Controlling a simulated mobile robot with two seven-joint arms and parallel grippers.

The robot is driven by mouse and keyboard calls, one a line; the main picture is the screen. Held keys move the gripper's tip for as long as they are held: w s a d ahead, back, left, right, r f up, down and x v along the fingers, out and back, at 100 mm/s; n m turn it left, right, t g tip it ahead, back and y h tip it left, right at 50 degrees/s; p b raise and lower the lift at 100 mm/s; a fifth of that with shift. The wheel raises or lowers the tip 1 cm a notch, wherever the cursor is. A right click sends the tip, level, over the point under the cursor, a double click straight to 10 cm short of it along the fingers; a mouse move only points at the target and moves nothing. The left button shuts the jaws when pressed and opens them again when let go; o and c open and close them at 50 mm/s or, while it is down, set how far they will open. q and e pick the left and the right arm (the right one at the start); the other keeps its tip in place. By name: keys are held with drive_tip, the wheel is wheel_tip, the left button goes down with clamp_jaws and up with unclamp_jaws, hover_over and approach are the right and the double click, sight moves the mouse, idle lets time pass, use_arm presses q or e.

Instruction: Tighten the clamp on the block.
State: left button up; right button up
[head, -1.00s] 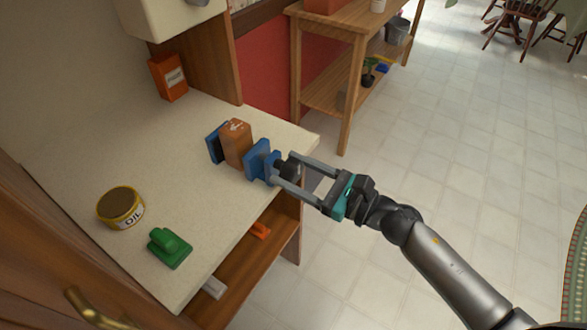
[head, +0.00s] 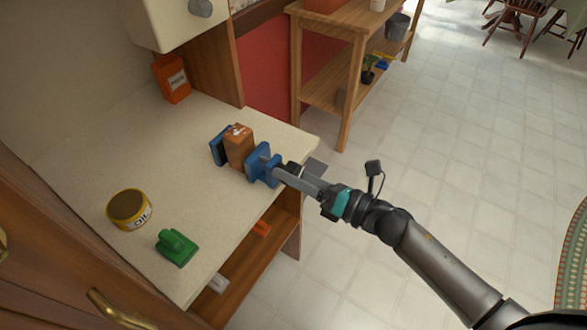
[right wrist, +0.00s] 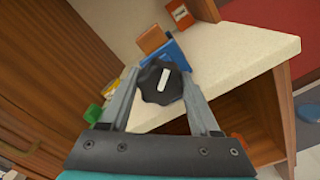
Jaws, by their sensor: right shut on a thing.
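A blue clamp (head: 262,163) stands near the right edge of the worktop, with a brown wooden block (head: 240,146) between its two jaws. The far jaw (head: 219,145) is at or very close to the block; I cannot tell whether the near jaw touches it. The clamp's black knob with a white mark shows in the right wrist view (right wrist: 160,82). My right gripper (head: 287,174) is shut on this knob, one finger on each side. In the right wrist view the block (right wrist: 152,40) shows behind the blue jaw (right wrist: 172,58). My left gripper is not in view.
On the worktop (head: 175,150) are a yellow oil tin (head: 129,209), a green tool (head: 176,248) and an orange box (head: 171,78). A lower shelf holds an orange item (head: 261,229). A wooden shelf unit (head: 345,75) stands behind.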

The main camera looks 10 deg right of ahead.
drive_tip(key=m+p, duration=0.2)
drive_tip(key=m, duration=0.3)
drive_tip(key=shift+r+m, duration=0.1)
drive_tip(key=shift+m, duration=0.2)
drive_tip(key=m+p, duration=0.2)
drive_tip(key=m, duration=0.3)
drive_tip(key=shift+p, duration=0.4)
drive_tip(key=m+p, duration=0.2)
drive_tip(key=m, duration=0.3)
drive_tip(key=shift+m, duration=0.4)
drive_tip(key=m+p, duration=0.1)
drive_tip(key=m, duration=0.3)
drive_tip(key=shift+m, duration=0.4)
drive_tip(key=o, duration=1.4)
drive_tip(key=shift+c, duration=0.2)
